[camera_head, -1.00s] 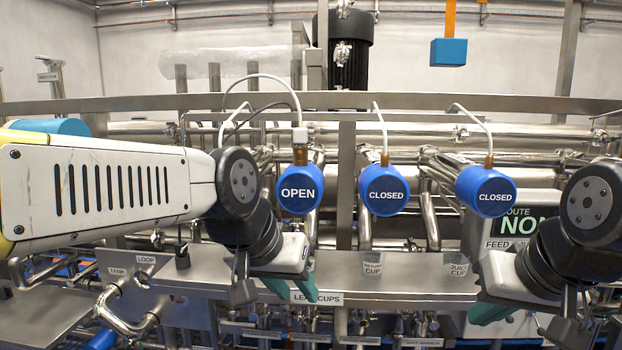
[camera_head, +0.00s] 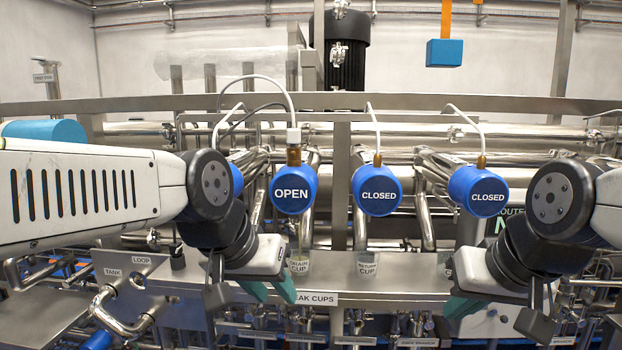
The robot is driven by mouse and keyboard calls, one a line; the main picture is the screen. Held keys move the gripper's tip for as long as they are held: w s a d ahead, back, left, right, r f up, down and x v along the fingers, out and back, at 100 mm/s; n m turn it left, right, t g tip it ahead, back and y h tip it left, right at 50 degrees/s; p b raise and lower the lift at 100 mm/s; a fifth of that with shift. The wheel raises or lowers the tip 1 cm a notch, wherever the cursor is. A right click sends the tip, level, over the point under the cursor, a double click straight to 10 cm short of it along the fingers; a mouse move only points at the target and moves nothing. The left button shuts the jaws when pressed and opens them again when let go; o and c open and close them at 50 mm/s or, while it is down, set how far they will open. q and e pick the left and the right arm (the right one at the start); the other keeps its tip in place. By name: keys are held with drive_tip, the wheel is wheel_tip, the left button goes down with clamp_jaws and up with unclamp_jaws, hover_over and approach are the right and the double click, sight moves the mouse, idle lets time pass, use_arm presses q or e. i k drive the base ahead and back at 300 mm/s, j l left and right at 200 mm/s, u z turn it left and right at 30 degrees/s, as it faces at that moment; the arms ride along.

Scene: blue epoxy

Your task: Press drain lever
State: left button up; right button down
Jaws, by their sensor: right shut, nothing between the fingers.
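No part is labelled as a drain lever, and I cannot tell which part it is. A plate labelled DRAIN CUP (camera_head: 299,266) is on the steel shelf, below the blue valve head marked OPEN (camera_head: 292,200). A small black knob (camera_head: 177,258) stands on the shelf further left. My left gripper (camera_head: 269,291) is in front of the shelf, just left of the LEAK CUPS label (camera_head: 317,298). Its teal fingers point down and are apart, with nothing seen between them. My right gripper (camera_head: 463,306) is lower right in front of the shelf, shut and empty.
Two blue valve heads marked CLOSED (camera_head: 377,195) and (camera_head: 487,197) stand right of the OPEN one. A RETURN CUP label (camera_head: 367,266) is on the shelf. A bent steel pipe (camera_head: 118,318) sits lower left.

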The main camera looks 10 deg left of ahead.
sight(503, 317)
drive_tip(key=l+z, duration=0.1)
drive_tip(key=z, duration=0.6)
drive_tip(key=l+z, duration=0.1)
drive_tip(key=z, duration=0.25)
drive_tip(key=i, duration=0.05)
